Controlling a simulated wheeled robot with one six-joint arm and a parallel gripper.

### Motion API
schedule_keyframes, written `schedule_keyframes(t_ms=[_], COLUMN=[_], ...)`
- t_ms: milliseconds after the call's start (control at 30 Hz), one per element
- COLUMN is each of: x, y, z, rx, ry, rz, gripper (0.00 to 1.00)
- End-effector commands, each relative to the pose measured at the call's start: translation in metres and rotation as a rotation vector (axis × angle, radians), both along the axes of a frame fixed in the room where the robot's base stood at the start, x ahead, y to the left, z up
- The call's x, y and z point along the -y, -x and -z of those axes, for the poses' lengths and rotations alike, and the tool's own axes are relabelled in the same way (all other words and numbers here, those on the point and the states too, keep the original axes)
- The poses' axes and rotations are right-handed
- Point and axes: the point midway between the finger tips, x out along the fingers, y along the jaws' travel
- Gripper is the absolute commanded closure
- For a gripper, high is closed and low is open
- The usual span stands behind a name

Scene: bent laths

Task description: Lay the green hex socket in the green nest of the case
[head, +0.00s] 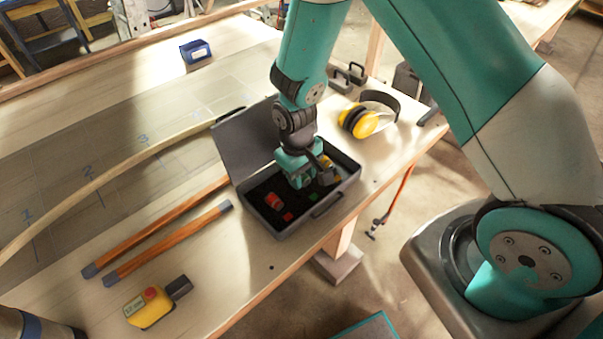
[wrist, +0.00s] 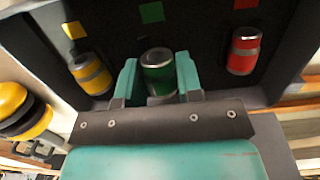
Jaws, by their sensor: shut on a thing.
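The green hex socket (wrist: 158,78) has a silver top end and sits between the two teal fingers of my gripper (wrist: 157,72), which is shut on it. In the head view my gripper (head: 300,182) is low over the open case (head: 284,233), and the socket is hidden behind the fingers. A green square (wrist: 151,12) on the dark case floor lies beyond the socket, apart from it in the wrist view; it also shows in the head view (head: 313,196). I cannot tell whether the socket touches the floor.
A red socket (wrist: 243,52) and a yellow socket (wrist: 91,74) lie in the case on either side, near a red square (wrist: 245,4) and a yellow square (wrist: 74,30). Yellow earmuffs (head: 366,120) lie behind the case. Two wooden laths (head: 168,243) lie to its left.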

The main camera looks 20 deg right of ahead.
Motion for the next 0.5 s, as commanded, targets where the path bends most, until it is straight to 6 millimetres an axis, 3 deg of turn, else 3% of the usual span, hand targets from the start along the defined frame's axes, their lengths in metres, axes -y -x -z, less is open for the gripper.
schedule_keyframes(t_ms=[500], x=[0.0000], y=[-0.0003], z=[0.0109], rx=[0.001], ry=[0.000], rz=[0.000], gripper=[0.91])
